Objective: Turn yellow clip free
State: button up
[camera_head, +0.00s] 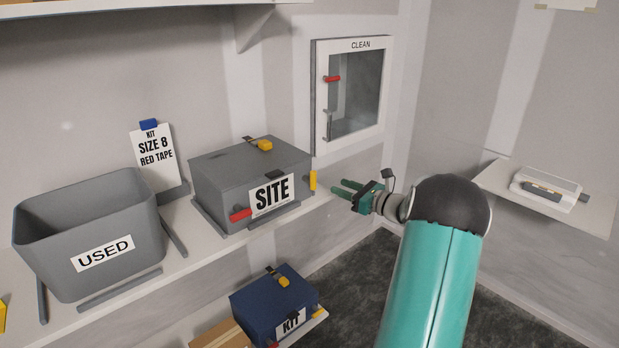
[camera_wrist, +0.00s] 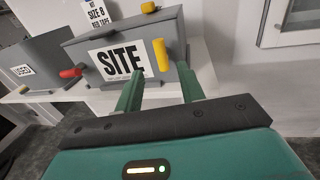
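A grey box labelled SITE (camera_head: 225,178) sits on the shelf; it also shows in the wrist view (camera_wrist: 90,43). An upright yellow clip (camera_head: 312,180) is at the right end of its front, also in the wrist view (camera_wrist: 160,54). A red clip (camera_head: 240,214) at the left end lies nearly level and also shows in the wrist view (camera_wrist: 70,72). A yellow piece (camera_head: 265,145) is on the lid. My gripper (camera_head: 339,188) is open and empty, pointing at the yellow clip. In the wrist view its fingers (camera_wrist: 160,82) are apart, below and either side of the clip; contact is not visible.
A grey USED bin (camera_head: 60,252) stands left of the box, with a size-8 card (camera_head: 153,160) behind. A blue KIT box (camera_head: 262,312) sits lower. A CLEAN window cabinet (camera_head: 318,100) is on the wall behind. A side shelf (camera_head: 590,208) is at right.

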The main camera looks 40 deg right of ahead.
aim_at(313, 189)
jog(key=x, duration=1.1)
jog(key=shift+w, duration=0.2)
jog(key=shift+a, duration=0.1)
grip_shut()
